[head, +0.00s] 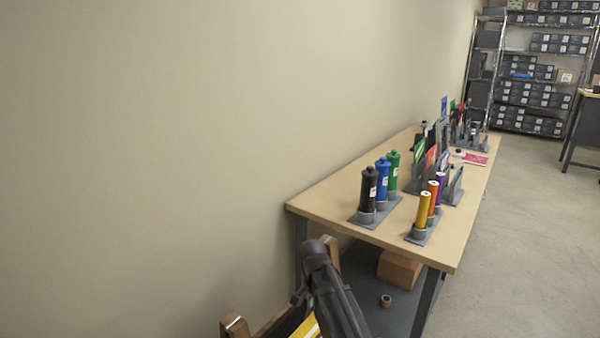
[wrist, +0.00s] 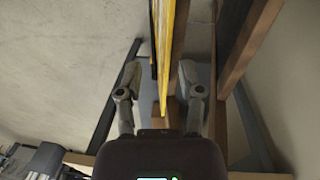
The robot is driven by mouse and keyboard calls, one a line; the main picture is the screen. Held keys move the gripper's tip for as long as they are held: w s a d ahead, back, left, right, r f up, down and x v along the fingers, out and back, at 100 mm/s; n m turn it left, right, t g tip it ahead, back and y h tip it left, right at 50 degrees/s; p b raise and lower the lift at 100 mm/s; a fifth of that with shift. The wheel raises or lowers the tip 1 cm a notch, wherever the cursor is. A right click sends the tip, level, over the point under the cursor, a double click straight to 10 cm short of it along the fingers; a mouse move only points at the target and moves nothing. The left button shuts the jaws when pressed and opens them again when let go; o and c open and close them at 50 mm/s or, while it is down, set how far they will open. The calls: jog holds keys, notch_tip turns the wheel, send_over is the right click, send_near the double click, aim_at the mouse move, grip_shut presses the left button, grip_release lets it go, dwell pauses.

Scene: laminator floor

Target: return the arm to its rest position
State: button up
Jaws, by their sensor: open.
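In the wrist view my gripper (wrist: 159,72) is open, its two grey fingers spread apart. A thin yellow panel (wrist: 168,40), seen nearly edge-on with a dark side, runs down between the fingers in the picture. Neither finger visibly touches it; how deep it lies between them I cannot tell. In the head view my dark arm reaches in at the bottom middle, and the fingers are hidden. A yellow piece (head: 306,328) shows beside the arm within a wooden rack (head: 236,325). The arm is low, by the near end of the table.
Wooden bars (wrist: 250,42) stand close to the right finger. A long table (head: 325,204) along the wall holds black, blue and green bottles (head: 382,182), coloured tubes (head: 429,207) and card holders. A cardboard box (head: 399,269) sits underneath. Floor to the right (head: 530,250) is clear.

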jog(key=s+d+r+n+p, duration=0.3)
jog(key=s+d, duration=0.3)
jog(key=s, duration=0.1)
jog(key=s+d+r+n+y+p, duration=0.1)
jog(key=s+d+r+n+p, duration=0.2)
jog(key=s+d, duration=0.3)
jog(key=shift+s+r+n+t+p, duration=0.3)
jog(key=shift+s+r, duration=0.1)
jog(key=shift+r, duration=0.1)
jog(key=shift+a, duration=0.2)
dwell(0.7)
jog(key=shift+s, duration=0.1)
